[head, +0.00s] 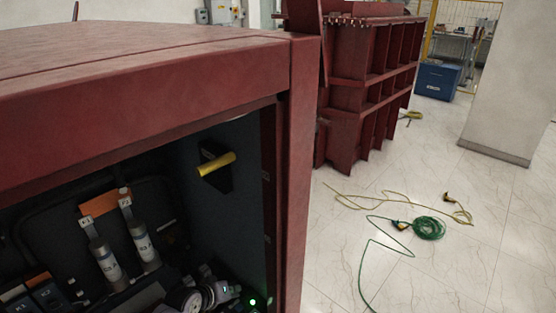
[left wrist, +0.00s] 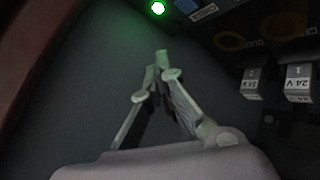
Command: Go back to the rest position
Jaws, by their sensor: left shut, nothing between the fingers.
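My left gripper (head: 230,292) is low inside the open red cabinet (head: 297,170), near a lit green lamp (head: 252,302) at the lower right of the opening. In the left wrist view its two fingers (left wrist: 158,78) meet at the tips, with nothing between them. The same green lamp (left wrist: 158,8) glows beyond the fingertips, apart from them. A dark inner panel (left wrist: 75,80) lies behind the fingers. My right gripper is not in view.
Two grey cylinders (head: 107,262) and a yellow handle (head: 216,164) are inside the cabinet. Labelled 24 V blocks (left wrist: 299,82) sit right of my fingers. A green cable (head: 429,228) and a yellow cable (head: 365,200) lie on the otherwise open floor. A red ribbed tank (head: 345,130) stands behind.

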